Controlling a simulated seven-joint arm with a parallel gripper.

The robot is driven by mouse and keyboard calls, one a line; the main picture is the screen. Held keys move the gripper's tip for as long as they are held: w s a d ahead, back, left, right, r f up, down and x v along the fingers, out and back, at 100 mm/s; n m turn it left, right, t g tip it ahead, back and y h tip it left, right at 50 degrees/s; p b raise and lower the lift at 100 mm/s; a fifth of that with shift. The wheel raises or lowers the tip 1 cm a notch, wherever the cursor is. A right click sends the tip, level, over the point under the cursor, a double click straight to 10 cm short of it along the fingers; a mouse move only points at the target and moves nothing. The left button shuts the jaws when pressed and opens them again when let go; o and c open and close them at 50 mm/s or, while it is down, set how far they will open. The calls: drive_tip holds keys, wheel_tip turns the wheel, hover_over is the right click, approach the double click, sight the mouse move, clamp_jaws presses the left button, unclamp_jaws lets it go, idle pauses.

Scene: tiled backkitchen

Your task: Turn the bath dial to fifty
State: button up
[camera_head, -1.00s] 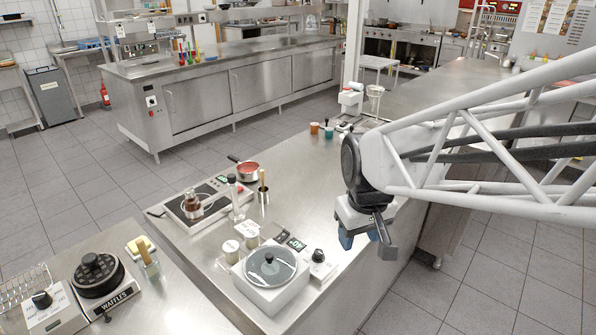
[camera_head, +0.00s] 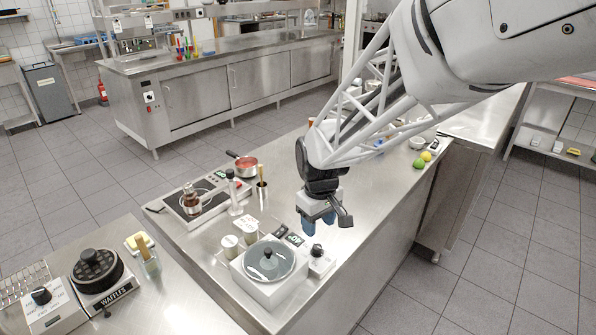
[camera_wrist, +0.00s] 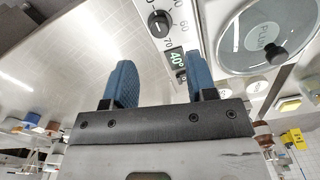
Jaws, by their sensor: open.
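The bath (camera_head: 268,284) is a white box with a round grey lid, on the steel counter. Its black dial (camera_head: 317,252) sits on a small white panel to the right of the lid. In the wrist view the dial (camera_wrist: 158,22) shows at the top, with scale numbers 60 and 70 legible near it. My gripper (camera_head: 318,223) is open and empty, with blue fingers, above and slightly behind the dial. In the wrist view its fingers (camera_wrist: 160,70) stand apart, with the dial beyond them.
Two small lidded pots (camera_head: 229,247) and a card stand left of the bath. A hot plate (camera_head: 194,200) with a brown vessel and a red-filled pan (camera_head: 246,167) are further back. A waffle iron (camera_head: 98,272) is at lower left. Green and yellow fruit (camera_head: 426,156) lies at right.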

sight(317, 246)
drive_tip(key=shift+f, duration=0.15)
drive_tip(key=shift+f, duration=3.75)
drive_tip(key=c, duration=0.9)
